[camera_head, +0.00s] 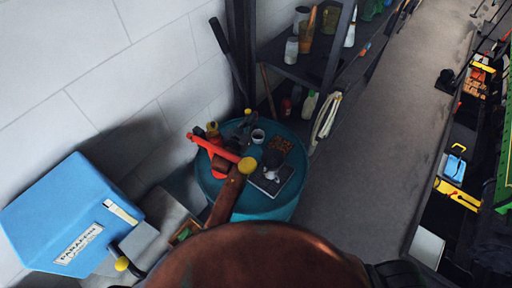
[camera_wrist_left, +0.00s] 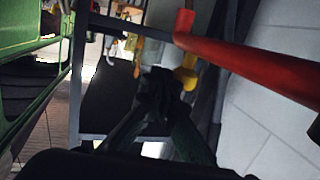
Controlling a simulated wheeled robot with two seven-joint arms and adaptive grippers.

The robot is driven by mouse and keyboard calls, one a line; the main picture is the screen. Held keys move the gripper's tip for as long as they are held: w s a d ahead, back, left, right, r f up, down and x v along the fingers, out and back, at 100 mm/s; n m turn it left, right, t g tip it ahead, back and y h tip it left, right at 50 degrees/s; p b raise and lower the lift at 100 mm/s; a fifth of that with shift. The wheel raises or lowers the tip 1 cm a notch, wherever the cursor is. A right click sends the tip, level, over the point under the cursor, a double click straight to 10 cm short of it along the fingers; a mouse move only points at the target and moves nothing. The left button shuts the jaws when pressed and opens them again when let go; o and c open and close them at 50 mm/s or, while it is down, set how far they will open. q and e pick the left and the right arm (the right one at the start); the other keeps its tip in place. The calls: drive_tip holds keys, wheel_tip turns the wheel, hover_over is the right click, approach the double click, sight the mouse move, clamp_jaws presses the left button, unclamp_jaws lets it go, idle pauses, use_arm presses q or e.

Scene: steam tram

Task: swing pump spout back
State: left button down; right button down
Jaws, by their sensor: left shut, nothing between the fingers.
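A red bar (camera_head: 214,147), which looks like part of the pump, lies across the left of a teal drum (camera_head: 262,207). I cannot tell for certain whether it is the spout or a handle. In the left wrist view the red bar (camera_wrist_left: 250,66) runs in close from the right, with a bent red end. A yellow part (camera_wrist_left: 187,74) is just beyond my gripper. My left gripper (camera_head: 243,129) is over the drum's far side, shut and empty, close beside the bar; its dark fingers show in the left wrist view (camera_wrist_left: 157,93). My right gripper is not in view.
A blue paraffin tank (camera_head: 70,215) stands at the left by the white wall. A dark shelf (camera_head: 305,62) with bottles and jars is behind the drum. A cup (camera_head: 258,136) and a small tray (camera_head: 272,181) sit on the drum. Grey floor (camera_head: 370,170) lies clear to the right.

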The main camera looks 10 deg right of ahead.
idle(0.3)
use_arm(q)
drive_tip(key=v, duration=1.2)
drive_tip(key=shift+f, duration=0.1)
